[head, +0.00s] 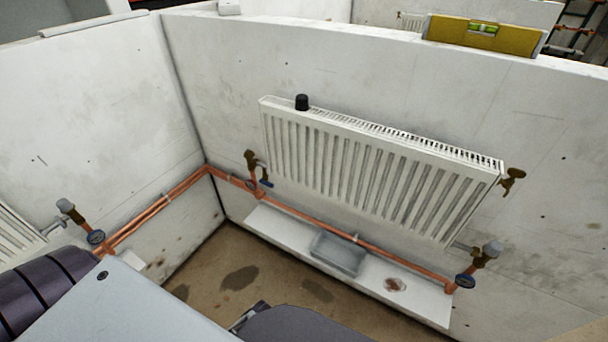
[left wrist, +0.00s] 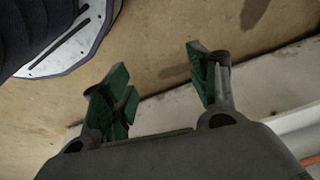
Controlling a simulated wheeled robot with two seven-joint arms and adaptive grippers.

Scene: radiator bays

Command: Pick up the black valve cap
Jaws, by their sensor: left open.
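The black valve cap (head: 302,102) stands upright on the top left end of the white radiator (head: 380,165) in the head view. My left gripper (left wrist: 160,82) shows in the left wrist view with its green-padded fingers spread apart and nothing between them. It is over the brown floor near a white ledge, away from the cap. In the head view only parts of my arm show at the bottom, and the fingers are hidden. The cap is not in the left wrist view. My right gripper is in neither view.
Copper pipes (head: 320,226) with valves run below the radiator along the wall. A grey tray (head: 338,254) lies on the white ledge (head: 417,300). Another radiator (head: 18,238) is at the left. Space above the cap is clear.

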